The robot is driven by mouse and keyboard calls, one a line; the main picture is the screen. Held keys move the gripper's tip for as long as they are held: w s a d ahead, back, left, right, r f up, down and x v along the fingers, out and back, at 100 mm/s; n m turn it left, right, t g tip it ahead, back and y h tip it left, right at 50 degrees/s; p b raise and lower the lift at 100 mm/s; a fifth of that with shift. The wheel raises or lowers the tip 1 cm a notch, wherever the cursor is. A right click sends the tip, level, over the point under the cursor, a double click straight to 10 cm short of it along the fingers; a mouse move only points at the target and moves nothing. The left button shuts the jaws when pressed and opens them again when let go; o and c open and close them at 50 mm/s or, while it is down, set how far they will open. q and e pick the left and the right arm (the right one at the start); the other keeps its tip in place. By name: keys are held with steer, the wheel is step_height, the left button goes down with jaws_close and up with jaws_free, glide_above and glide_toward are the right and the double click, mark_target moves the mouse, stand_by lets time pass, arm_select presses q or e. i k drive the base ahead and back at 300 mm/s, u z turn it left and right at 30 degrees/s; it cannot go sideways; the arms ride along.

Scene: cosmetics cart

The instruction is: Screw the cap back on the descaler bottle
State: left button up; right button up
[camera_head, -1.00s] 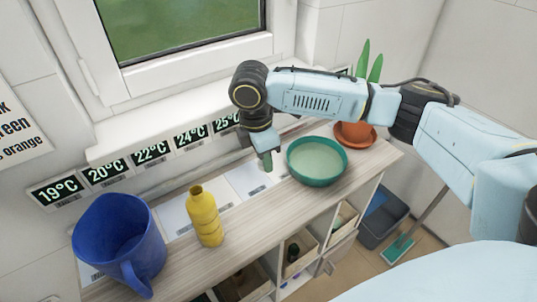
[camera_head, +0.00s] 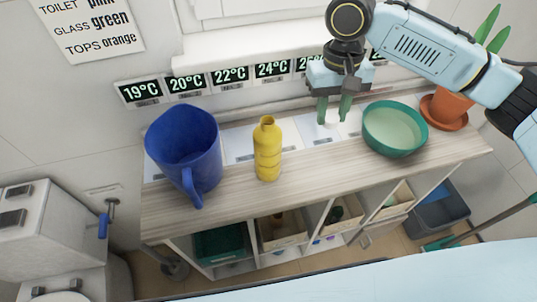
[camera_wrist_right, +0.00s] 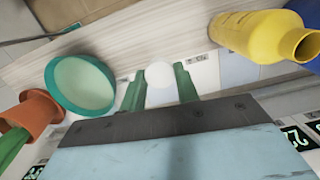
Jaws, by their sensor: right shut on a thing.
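The yellow descaler bottle (camera_head: 268,150) stands upright on the wooden shelf top, its mouth open and bare. It also shows at the upper right of the right wrist view (camera_wrist_right: 255,35). My right gripper (camera_head: 333,112) is to the right of the bottle, above the shelf top and beside the green bowl. Its green fingers are shut on a small white round cap (camera_wrist_right: 160,74), which sits between the fingertips in the right wrist view. In the head view the cap is partly hidden by the fingers. My left gripper is not in view.
A blue jug (camera_head: 185,150) stands left of the bottle. A green bowl (camera_head: 396,130) and a potted plant (camera_head: 445,110) stand right of the gripper. Temperature labels (camera_head: 230,76) line the wall behind. The shelf between bottle and bowl is clear apart from flat white cards.

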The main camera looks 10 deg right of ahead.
mark_target(268, 150)
steer(key=k, duration=1)
steer(key=z, duration=1.45)
steer(key=i, duration=1.2)
steer(key=u, duration=2.2)
